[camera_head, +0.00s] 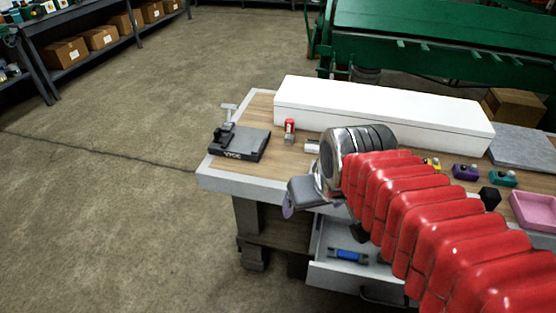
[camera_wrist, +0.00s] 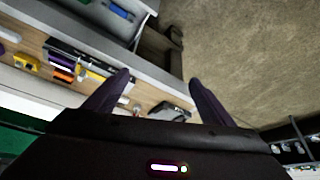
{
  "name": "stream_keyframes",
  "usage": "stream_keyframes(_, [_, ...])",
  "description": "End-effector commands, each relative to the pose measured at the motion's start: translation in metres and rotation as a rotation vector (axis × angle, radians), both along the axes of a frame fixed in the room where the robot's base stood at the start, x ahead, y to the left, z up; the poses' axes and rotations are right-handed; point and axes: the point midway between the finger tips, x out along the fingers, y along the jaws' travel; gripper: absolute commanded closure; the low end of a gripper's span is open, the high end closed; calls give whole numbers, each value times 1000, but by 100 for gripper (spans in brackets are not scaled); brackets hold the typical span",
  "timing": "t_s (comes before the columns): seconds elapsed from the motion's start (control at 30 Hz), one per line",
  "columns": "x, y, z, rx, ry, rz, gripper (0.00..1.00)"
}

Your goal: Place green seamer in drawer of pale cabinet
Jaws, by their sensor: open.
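My gripper (camera_head: 302,196) hangs over the front edge of the bench, left of the open drawer. In the wrist view its two dark fingers (camera_wrist: 160,90) are spread with nothing held between them. A pale drawer (camera_head: 345,277) stands open under the bench top, with a blue-handled tool (camera_head: 348,256) lying inside. The blue tool also shows in the wrist view (camera_wrist: 119,11). A teal-green tool (camera_head: 503,180) lies on the bench at the right; I cannot tell if it is the green seamer. My red-sleeved arm hides part of the drawer and bench.
A long white box (camera_head: 380,113) lies along the back of the bench. A black vise (camera_head: 240,142) and a red item (camera_head: 290,127) stand at the left. A purple tool (camera_head: 466,172) and a pink tray (camera_head: 535,209) are at the right. The floor at left is clear.

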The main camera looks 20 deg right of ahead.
Motion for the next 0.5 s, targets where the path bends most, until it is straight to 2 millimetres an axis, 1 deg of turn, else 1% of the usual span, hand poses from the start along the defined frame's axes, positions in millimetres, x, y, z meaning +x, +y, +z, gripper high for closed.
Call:
stream_keyframes(0.03, [-7,9,6,1,-17,18,23])
stream_keyframes(0.1, [-18,18,11,3,-29,37,23])
stream_keyframes(0.23, [-31,30,16,6,-45,59,23])
stream_keyframes(0.33, [-36,34,18,8,-50,66,23])
stream_keyframes(0.5, [-37,35,18,8,-49,66,23])
